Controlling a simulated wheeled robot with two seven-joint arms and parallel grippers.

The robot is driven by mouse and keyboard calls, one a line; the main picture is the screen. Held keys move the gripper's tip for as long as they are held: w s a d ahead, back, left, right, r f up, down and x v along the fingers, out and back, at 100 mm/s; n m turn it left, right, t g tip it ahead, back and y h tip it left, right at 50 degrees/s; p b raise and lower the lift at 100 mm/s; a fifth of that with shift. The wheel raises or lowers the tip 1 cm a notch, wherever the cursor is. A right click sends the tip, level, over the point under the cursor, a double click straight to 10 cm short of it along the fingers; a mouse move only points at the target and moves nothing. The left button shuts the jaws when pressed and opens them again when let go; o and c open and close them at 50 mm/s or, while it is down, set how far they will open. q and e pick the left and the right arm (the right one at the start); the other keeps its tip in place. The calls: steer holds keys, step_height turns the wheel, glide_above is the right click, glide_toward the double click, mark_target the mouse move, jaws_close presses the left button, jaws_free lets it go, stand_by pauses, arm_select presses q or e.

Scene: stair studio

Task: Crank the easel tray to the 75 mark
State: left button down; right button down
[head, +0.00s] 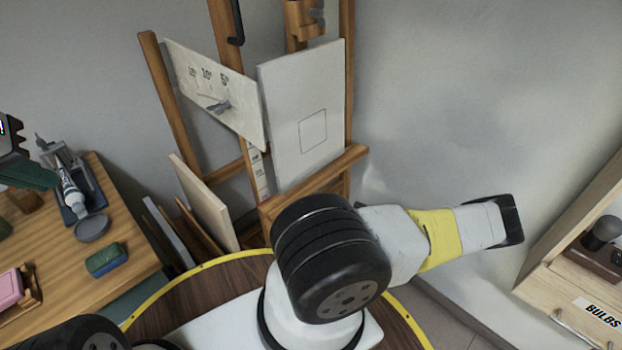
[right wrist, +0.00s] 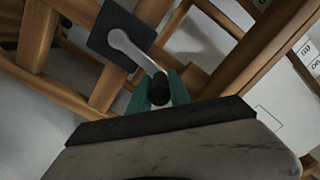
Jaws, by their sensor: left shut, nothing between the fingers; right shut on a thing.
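The wooden easel (head: 155,80) stands against the back wall. Its tray (head: 335,168) is a wooden ledge under a white canvas (head: 308,105) with a drawn square. A pale scale strip (head: 256,172) shows left of the canvas; its marks are too small to read. In the right wrist view, a crank with a grey arm (right wrist: 130,47) runs from a dark square plate (right wrist: 108,30) to a black knob (right wrist: 159,93). My right gripper (right wrist: 159,88) is shut on that knob; my arm hides it in the head view. My left gripper (head: 28,172) is shut and empty at the left edge.
A tilted board (head: 215,95) with degree marks hangs left of the canvas. A wooden desk (head: 125,220) at left holds a blue paint tray (head: 78,212), a green-blue eraser (head: 106,260) and a pink item (head: 10,284). A cabinet labelled BULBS (head: 545,300) stands at right.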

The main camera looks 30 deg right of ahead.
steer(key=shift+s+a, duration=0.1)
steer(key=shift+a, duration=0.45)
steer(key=shift+a, duration=0.1)
steer(key=c, duration=1.2)
jaws_free()
steer(key=v, duration=0.8)
steer(key=shift+f, duration=0.1)
